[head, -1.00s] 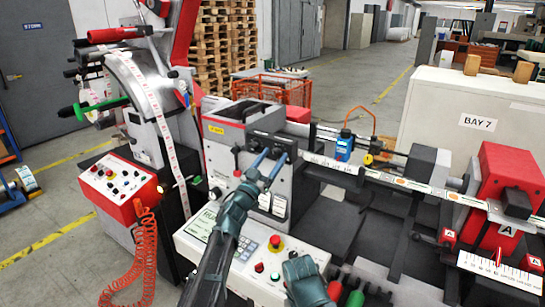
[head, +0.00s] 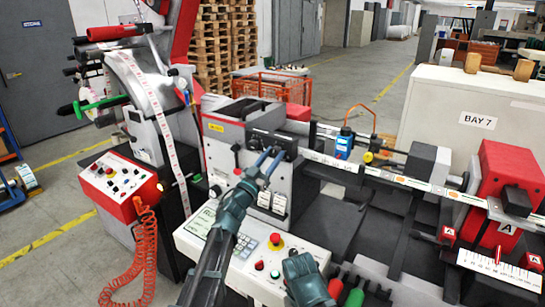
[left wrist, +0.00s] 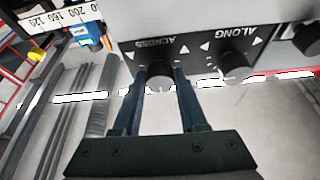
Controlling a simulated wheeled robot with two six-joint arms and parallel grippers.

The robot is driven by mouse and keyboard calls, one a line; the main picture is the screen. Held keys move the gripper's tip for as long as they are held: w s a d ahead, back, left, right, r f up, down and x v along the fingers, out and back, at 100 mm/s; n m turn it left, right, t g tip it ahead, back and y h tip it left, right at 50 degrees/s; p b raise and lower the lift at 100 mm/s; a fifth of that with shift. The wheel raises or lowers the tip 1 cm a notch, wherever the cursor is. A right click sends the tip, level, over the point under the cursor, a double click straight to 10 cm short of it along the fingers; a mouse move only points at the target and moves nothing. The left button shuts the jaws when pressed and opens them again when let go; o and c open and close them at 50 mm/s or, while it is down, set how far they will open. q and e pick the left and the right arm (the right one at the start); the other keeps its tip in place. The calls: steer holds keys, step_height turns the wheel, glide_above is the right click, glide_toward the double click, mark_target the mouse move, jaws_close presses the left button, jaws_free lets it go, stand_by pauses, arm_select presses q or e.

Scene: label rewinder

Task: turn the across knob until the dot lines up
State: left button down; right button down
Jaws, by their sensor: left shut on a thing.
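The across knob (left wrist: 159,76) is a dark round knob on a black panel (left wrist: 190,50). The word ACROSS is printed beside it, upside down in the left wrist view, with a white triangle on either side. My left gripper (left wrist: 159,88) is shut on the knob, one finger on each side. In the head view the left gripper (head: 268,160) reaches the panel on the grey machine head and mostly covers the knob. I cannot make out the dot. Only part of my right arm shows at the bottom; its fingertips are not seen.
The along knob (left wrist: 235,66) sits close beside the across knob. A control panel with a red stop button (head: 276,240) lies below the left arm. A blue sensor (head: 344,143) stands on the rail to the right. A red control box (head: 120,185) is at left.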

arm_select(q)
steer(key=m+g+h, duration=0.1)
steer(key=m, duration=0.1)
steer(key=m+h+p, duration=0.1)
steer(key=m, duration=0.1)
steer(key=m+g, duration=0.1)
steer(key=m, duration=0.2)
steer(key=shift+w+a+r+g+h, duration=0.2)
steer(key=shift+g+h, duration=0.1)
steer(key=shift+h, duration=0.1)
steer(key=m+g+p, duration=0.1)
steer(key=m, duration=0.3)
steer(key=shift+r+m+g+h+p, duration=0.1)
steer(key=shift+m+g+h+p, duration=0.2)
steer(key=shift+g+h+p, duration=0.1)
steer(key=shift+m+g+p, duration=0.7)
steer(key=shift+m+p, duration=0.05)
steer(key=shift+m, duration=1.05)
steer(key=shift+c, duration=2.2)
jaws_free()
steer(key=shift+s, duration=0.1)
steer(key=b+v, duration=0.2)
steer(key=v, duration=1.2)
